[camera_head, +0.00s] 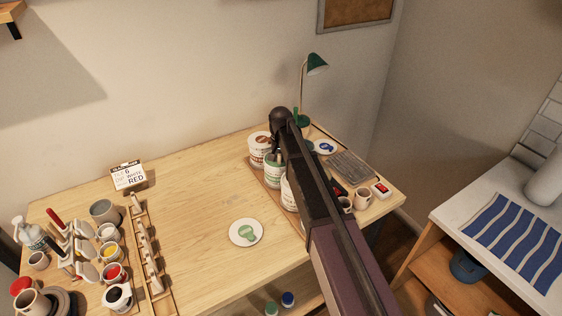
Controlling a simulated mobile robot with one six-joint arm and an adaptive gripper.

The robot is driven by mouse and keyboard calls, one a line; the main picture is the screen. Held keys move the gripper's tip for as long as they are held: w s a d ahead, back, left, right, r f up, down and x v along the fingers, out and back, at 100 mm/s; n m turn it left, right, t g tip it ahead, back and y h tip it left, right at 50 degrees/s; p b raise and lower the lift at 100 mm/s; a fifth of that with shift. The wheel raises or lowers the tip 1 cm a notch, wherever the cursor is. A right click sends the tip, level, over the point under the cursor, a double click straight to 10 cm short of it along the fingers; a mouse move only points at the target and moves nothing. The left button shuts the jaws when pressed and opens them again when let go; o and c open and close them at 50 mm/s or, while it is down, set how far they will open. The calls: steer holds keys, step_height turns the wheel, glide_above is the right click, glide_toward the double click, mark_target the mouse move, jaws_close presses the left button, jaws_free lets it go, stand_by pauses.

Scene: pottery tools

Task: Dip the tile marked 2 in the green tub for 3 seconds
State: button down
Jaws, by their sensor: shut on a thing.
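The green tub (272,174) is a white tub with a green label. It stands in the row of tubs at the right-centre of the table. My gripper (278,157) points down at the mouth of this tub, below the dark wrist of my arm. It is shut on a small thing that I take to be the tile. The thing is mostly hidden by the gripper and the tub rim, and its number cannot be read. I cannot tell how deep it sits in the tub.
A brown-labelled tub (259,147) stands behind; another tub (287,195) is partly hidden by my arm. A wooden rack (150,255), cups and a sign (128,176) are at left.

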steer(key=shift+r, duration=0.1)
steer(key=shift+r+p, duration=3.65)
steer(key=shift+p, duration=0.1)
steer(key=shift+f, duration=0.1)
steer(key=shift+f, duration=0.1)
steer(key=shift+s, duration=0.15)
